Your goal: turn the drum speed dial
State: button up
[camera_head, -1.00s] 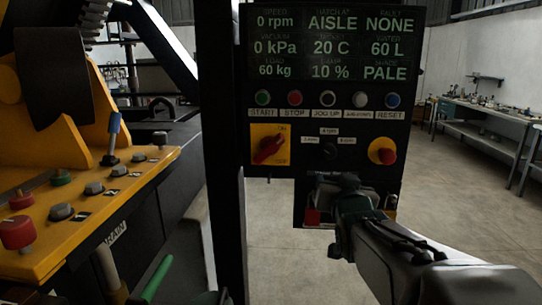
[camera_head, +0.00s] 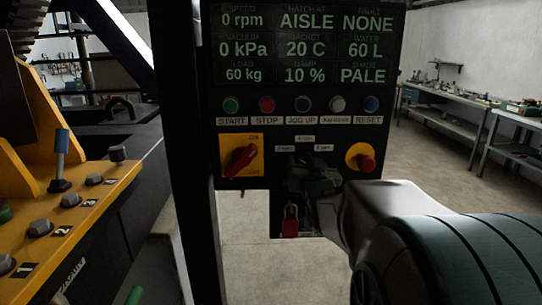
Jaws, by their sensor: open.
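The black control panel (camera_head: 212,115) stands ahead in the head view. The drum speed dial sits at its lower middle, below a small top label (camera_head: 304,138) and between a left label (camera_head: 285,148) and a right label (camera_head: 323,148). The dark dial is largely hidden by my gripper and hard to tell from it. My gripper (camera_head: 304,174) is open in front of the dial's place, its fingers pointing at the panel. I cannot tell whether they touch the dial or are around it. The display (camera_head: 300,48) reads 0 rpm.
A red rotary switch (camera_head: 241,158) on yellow is left of my gripper, and a red mushroom button (camera_head: 366,163) is close on the right. A button row (camera_head: 301,104) is above. A red padlock (camera_head: 290,222) hangs below. A yellow console (camera_head: 100,195) is at left, benches (camera_head: 450,130) at right.

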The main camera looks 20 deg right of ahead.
jog(key=shift+w, duration=0.15)
jog(key=shift+d, duration=0.1)
jog(key=c, duration=1)
